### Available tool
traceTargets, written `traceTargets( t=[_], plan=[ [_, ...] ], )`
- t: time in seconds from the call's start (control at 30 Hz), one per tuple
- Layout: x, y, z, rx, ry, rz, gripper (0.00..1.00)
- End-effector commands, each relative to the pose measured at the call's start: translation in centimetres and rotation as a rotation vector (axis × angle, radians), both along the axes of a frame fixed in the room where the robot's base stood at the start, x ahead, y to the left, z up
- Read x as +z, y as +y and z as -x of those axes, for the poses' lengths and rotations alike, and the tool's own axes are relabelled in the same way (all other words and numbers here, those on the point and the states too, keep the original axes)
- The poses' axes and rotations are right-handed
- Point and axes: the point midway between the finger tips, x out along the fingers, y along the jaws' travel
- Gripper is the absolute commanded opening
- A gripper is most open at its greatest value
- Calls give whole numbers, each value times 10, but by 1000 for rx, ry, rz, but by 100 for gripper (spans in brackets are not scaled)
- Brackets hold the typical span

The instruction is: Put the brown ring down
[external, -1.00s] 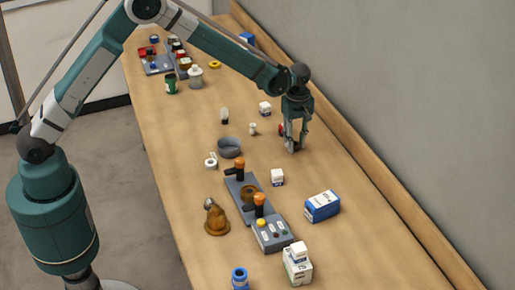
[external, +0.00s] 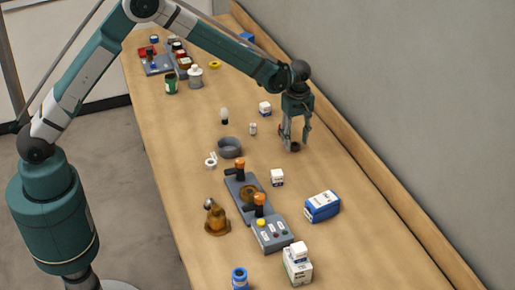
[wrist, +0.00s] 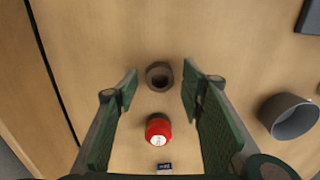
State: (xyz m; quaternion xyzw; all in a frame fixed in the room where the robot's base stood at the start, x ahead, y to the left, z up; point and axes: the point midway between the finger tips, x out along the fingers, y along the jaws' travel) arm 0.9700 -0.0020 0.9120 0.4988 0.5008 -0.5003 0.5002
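The brown ring (external: 295,147) lies on the table just below my gripper (external: 297,138). In the wrist view the ring (wrist: 159,76) lies flat with its hole facing up, between the two fingertips of my gripper (wrist: 160,82). Bare table shows on both sides of it, so the fingers stand apart from the ring. My gripper is open and empty, pointing down.
A red object with a pale top (wrist: 158,130) stands close by between the fingers' lower parts in the wrist view. A grey bowl (external: 230,148) is to the left. The wall ledge (external: 335,139) runs along the right.

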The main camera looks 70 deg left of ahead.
Motion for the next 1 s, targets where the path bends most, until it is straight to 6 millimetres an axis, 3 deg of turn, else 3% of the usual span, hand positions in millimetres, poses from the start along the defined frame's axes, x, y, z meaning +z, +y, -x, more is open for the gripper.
traceTargets(
  t=[0.6,1.0],
  plan=[
    [92,0,0,0,0,0,40],
    [108,0,0,0,0,0,40]
  ],
)
